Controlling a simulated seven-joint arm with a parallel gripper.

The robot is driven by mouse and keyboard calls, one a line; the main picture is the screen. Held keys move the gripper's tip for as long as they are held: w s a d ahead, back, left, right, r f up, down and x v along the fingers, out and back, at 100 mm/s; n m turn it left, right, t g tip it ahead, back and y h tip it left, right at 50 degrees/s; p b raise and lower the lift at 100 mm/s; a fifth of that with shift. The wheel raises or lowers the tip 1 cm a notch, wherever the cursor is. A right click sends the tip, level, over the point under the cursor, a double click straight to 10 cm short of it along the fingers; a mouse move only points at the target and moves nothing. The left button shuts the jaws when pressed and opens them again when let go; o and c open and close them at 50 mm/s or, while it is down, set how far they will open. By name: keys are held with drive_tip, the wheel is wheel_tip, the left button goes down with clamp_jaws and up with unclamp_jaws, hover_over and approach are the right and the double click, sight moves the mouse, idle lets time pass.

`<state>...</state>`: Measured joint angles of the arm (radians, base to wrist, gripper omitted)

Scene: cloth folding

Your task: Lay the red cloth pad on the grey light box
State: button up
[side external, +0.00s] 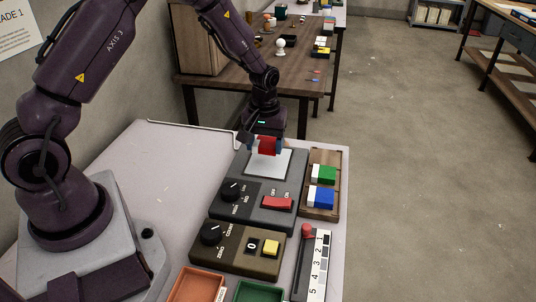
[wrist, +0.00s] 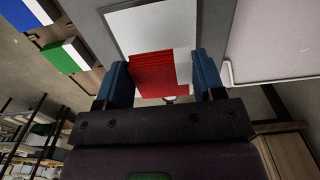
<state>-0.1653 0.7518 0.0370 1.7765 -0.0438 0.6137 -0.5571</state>
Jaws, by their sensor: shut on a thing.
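The red cloth pad (side external: 266,145) is gripped between the blue fingers of my gripper (side external: 265,148), over the back part of the light box's white panel in the side view. In the wrist view the pad (wrist: 153,72), red with a white end strip, sits between the fingers of my gripper (wrist: 162,80). The grey light box (side external: 252,222) has a white lit panel, a black knob and a red rocker switch. Its white panel (wrist: 150,30) shows bare beyond the pad in the wrist view. I cannot tell whether the pad touches the panel.
A wooden tray (side external: 318,212) to the box's right holds a green-and-white pad (side external: 323,175) and a blue-and-white pad (side external: 321,197). In front stand a dark control box (side external: 240,262), a numbered slider (side external: 313,265), an orange tray (side external: 196,286) and a green tray (side external: 258,292).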

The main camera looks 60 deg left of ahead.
sight(268, 164)
drive_tip(key=shift+w+f, duration=0.25)
drive_tip(key=shift+f, duration=0.05)
drive_tip(key=shift+w+a+f, duration=0.1)
drive_tip(key=shift+w+f, duration=0.05)
drive_tip(key=shift+f, duration=0.75)
drive_tip(key=shift+w+f, duration=0.15)
drive_tip(key=shift+f, duration=0.75)
drive_tip(key=shift+f, duration=0.15)
drive_tip(key=o, duration=0.9)
